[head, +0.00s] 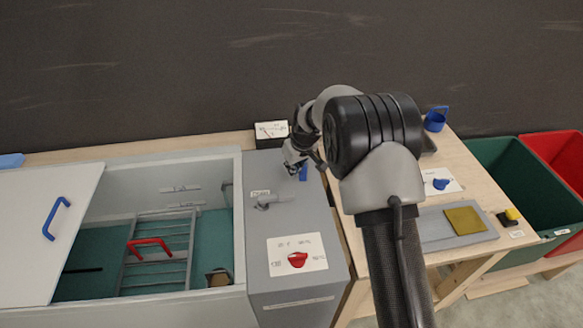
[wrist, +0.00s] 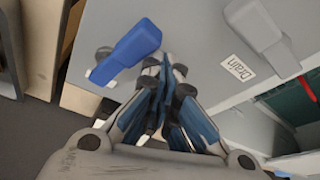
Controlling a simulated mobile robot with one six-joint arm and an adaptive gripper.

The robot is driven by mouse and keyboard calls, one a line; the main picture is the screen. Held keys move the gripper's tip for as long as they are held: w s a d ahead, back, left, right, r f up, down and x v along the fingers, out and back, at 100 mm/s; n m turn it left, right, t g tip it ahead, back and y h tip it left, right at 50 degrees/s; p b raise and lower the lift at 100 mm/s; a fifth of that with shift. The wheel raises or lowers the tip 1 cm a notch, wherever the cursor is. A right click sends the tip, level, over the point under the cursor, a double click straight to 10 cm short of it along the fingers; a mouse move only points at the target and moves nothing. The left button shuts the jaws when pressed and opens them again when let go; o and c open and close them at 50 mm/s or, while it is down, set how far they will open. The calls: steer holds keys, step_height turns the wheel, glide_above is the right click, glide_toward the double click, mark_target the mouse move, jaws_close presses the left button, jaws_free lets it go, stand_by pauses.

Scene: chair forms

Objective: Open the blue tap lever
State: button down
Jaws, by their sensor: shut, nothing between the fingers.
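The blue tap lever (wrist: 127,50) is in the upper left of the wrist view, on the grey cabinet top, lying slantwise from its pivot. In the head view a small part of the blue lever (head: 303,173) shows beside my gripper (head: 292,169). In the wrist view my gripper (wrist: 166,68) is shut and empty. Its fingertips appear just right of the lever; whether they touch it I cannot tell.
A grey lever (head: 272,202) labelled Drain stands nearby and also shows in the wrist view (wrist: 266,35). A gauge box (head: 270,134) stands behind. An open basin with a red handle (head: 150,249) is to the left.

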steer(key=shift+s+d, duration=0.25)
steer(key=shift+d, duration=0.7)
steer(key=shift+s, duration=0.1)
